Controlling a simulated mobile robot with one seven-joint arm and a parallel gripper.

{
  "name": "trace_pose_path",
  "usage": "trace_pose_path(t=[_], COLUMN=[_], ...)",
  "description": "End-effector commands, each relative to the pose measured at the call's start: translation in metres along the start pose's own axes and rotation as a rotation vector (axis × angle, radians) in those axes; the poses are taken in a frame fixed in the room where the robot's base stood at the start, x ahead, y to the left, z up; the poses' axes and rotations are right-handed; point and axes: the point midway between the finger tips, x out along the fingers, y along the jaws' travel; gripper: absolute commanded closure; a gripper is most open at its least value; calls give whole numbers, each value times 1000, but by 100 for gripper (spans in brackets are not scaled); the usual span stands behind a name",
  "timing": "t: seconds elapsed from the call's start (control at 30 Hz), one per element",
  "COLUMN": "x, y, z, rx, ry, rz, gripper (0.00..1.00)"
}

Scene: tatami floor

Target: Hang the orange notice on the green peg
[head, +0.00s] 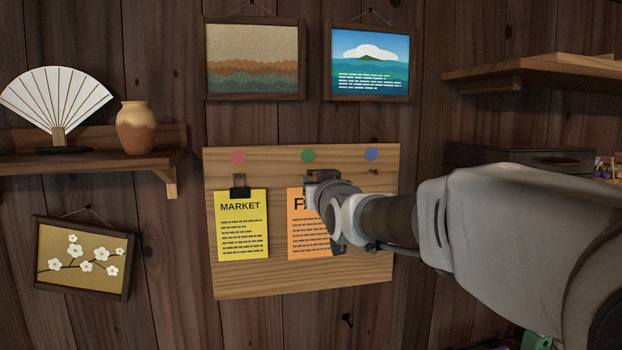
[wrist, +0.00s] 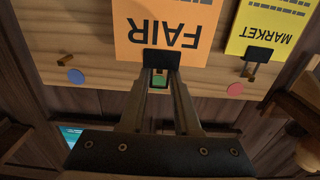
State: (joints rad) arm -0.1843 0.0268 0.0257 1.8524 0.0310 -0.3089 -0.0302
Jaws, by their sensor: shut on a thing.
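The orange notice (head: 296,235) reads "FAIR" in the wrist view (wrist: 165,30) and has a black clip (wrist: 161,59) at its top. My gripper (head: 322,177) is shut on this clip, and its two fingers reach it in the wrist view (wrist: 163,78). The notice is upright in front of the wooden board (head: 285,282), below the green dot (head: 308,156). The green dot shows between my fingers in the wrist view (wrist: 159,82). The green peg is hidden by the clip and fingers. I cannot tell whether the clip is on it.
The yellow "MARKET" notice (head: 242,228) hangs by its black clip under the red dot (head: 238,158). A bare peg (wrist: 65,60) is beside the blue dot (wrist: 76,76). Two pictures hang above the board. A shelf (head: 100,160) with fan and vase is left.

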Motion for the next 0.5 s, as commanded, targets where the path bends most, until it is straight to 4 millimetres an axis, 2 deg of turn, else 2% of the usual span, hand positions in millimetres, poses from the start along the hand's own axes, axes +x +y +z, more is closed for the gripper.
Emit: trace_pose_path(t=[0.5], x=[29], y=[0], z=[0], rx=[0], ry=[-1], rz=[0], gripper=[100])
